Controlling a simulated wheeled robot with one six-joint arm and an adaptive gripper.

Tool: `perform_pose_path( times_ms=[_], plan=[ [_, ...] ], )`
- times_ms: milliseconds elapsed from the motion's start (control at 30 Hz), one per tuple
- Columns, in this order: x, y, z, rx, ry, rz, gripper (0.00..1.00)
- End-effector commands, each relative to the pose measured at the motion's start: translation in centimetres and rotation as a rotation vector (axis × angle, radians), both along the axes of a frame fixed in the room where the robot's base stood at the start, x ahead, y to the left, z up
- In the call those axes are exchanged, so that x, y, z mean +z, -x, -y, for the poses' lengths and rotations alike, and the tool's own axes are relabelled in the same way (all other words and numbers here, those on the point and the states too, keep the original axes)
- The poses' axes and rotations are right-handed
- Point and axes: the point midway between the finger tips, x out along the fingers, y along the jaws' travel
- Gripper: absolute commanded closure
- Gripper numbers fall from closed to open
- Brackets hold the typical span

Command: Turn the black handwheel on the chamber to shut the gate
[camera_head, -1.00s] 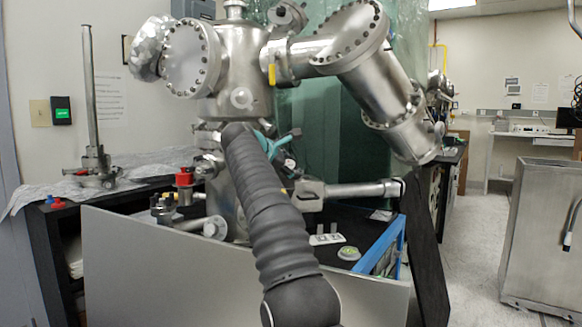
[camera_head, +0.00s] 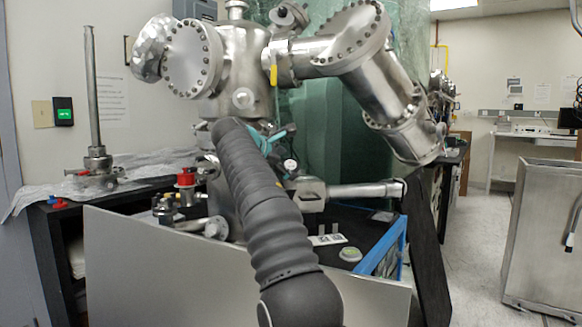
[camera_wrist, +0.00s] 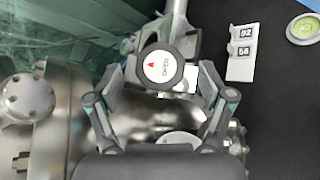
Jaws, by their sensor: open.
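The black handwheel (camera_wrist: 160,67) shows in the wrist view with a round white label and a red arrow. It lies between the two fingers of my open gripper (camera_wrist: 165,85), near their tips; I cannot tell whether they touch it. In the head view my gripper (camera_head: 276,142) is beside the steel chamber (camera_head: 236,65), partly behind my arm. A small white-faced disc just below it, apparently the handwheel (camera_head: 290,165), is partly visible. The gate itself is hidden inside the metal body.
A horizontal steel tube (camera_head: 360,190) extends right of the handwheel. A white plate with two number tags (camera_wrist: 243,52) and a round green-topped dish (camera_wrist: 304,28) lie on the black bench. A grey panel (camera_head: 150,260) stands in front. Large angled steel tubes hang above right.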

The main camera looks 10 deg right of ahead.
Motion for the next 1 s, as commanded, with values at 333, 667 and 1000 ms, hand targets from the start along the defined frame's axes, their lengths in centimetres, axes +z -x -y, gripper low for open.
perform_pose_path(
  times_ms=[333, 667, 1000],
  plan=[
    [2.7, 4.3, -4.4, 0.003, 0.000, 0.002, 0.20],
    [3.5, 5.8, -5.7, 0.000, 0.000, 0.001, 0.20],
    [3.5, 5.7, -5.7, 0.000, 0.000, 0.001, 0.20]
  ],
)
